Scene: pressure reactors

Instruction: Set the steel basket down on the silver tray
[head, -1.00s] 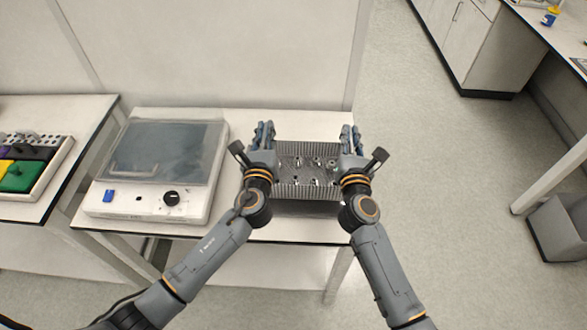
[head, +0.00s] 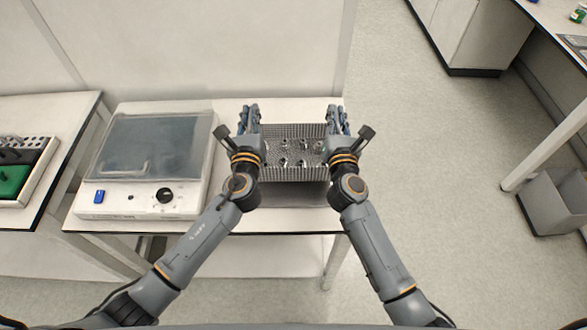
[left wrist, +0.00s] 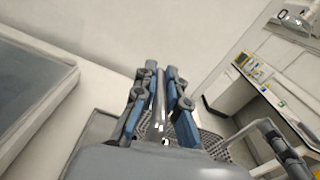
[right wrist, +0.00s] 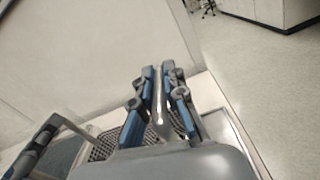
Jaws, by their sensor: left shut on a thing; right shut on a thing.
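The steel basket (head: 294,172) is a perforated metal box between my two grippers, with several small metal parts inside it. The silver tray (head: 285,195) shows as a grey strip in front of and below the basket; the rest is hidden under it. My left gripper (head: 250,118) is shut on the basket's left side, and its fingers close on a metal bar in the left wrist view (left wrist: 160,85). My right gripper (head: 336,118) is shut on the right side, likewise in the right wrist view (right wrist: 163,85). The basket looks level. I cannot tell whether it touches the tray.
A white device with a dark glass lid (head: 150,150) stands on the table left of the basket. A rack with coloured blocks (head: 22,170) is on another table at far left. A wall closes off the back. Floor is free to the right, before a grey bin (head: 553,198).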

